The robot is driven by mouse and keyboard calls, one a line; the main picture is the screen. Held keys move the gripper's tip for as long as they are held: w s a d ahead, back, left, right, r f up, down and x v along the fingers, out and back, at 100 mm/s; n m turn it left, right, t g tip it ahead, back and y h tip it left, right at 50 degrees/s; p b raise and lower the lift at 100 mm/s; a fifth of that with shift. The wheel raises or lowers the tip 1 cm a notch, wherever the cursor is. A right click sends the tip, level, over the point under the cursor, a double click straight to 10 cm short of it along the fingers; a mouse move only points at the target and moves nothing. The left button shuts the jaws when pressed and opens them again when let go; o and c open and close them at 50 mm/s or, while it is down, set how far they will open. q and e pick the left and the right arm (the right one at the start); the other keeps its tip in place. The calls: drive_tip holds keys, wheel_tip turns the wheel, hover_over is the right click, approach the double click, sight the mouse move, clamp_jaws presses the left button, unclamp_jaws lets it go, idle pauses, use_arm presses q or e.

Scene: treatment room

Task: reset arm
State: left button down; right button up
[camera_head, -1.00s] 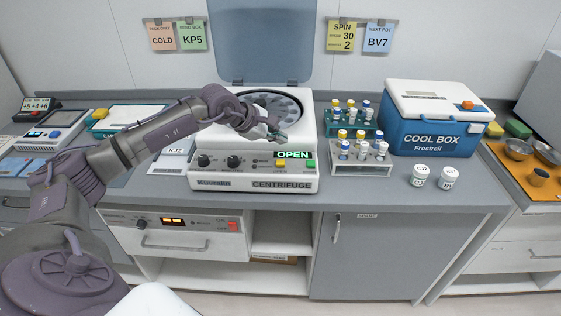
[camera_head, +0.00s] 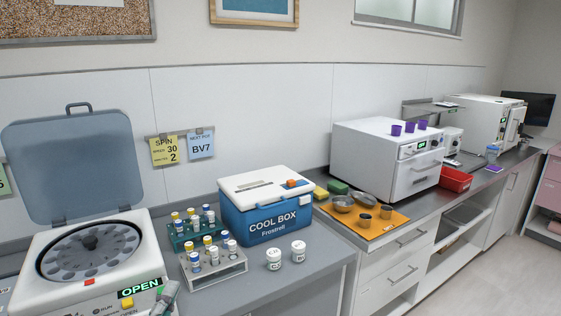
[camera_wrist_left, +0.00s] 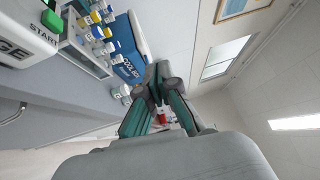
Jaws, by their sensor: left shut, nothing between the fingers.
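My left gripper (camera_head: 166,298) shows only in part at the bottom edge of the head view, in front of the centrifuge's OPEN display. The rest of the left arm is out of that view. In the left wrist view its fingers (camera_wrist_left: 158,75) are closed together and nothing shows between them. The white centrifuge (camera_head: 90,262) stands at the lower left with its grey lid (camera_head: 70,165) raised and its rotor showing. My right gripper is in neither view.
Two tube racks (camera_head: 215,270) with capped tubes stand right of the centrifuge. Beyond are two white jars (camera_head: 273,259), a blue cool box (camera_head: 268,220), an orange mat (camera_head: 372,229) with metal bowls, and a white oven-like machine (camera_head: 372,150). The counter front by the jars is clear.

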use_arm(q)
drive_tip(key=s+a+f+n+g+y, duration=0.35)
drive_tip(key=s+f+n+g, duration=0.45)
drive_tip(key=s+f+n, duration=0.55)
drive_tip(key=s+d+f+n+g+h, duration=0.1)
drive_tip(key=s+d+f+n+g, duration=0.15)
drive_tip(key=s+f+g, duration=0.35)
drive_tip(key=s+d+f+n+g+h, duration=0.1)
drive_tip(key=s+d+f+g, duration=0.2)
drive_tip(key=s, duration=0.5)
wheel_tip(320, 180, down, 27)
drive_tip(key=s, duration=0.2)
drive_tip(key=s+a+f+g, duration=0.1)
drive_tip(key=s+a+f, duration=0.2)
drive_tip(key=s+f, duration=1.2)
drive_tip(key=shift+s+a+g, duration=0.2)
drive_tip(key=shift+s+g, duration=0.1)
drive_tip(key=shift+s, duration=0.35)
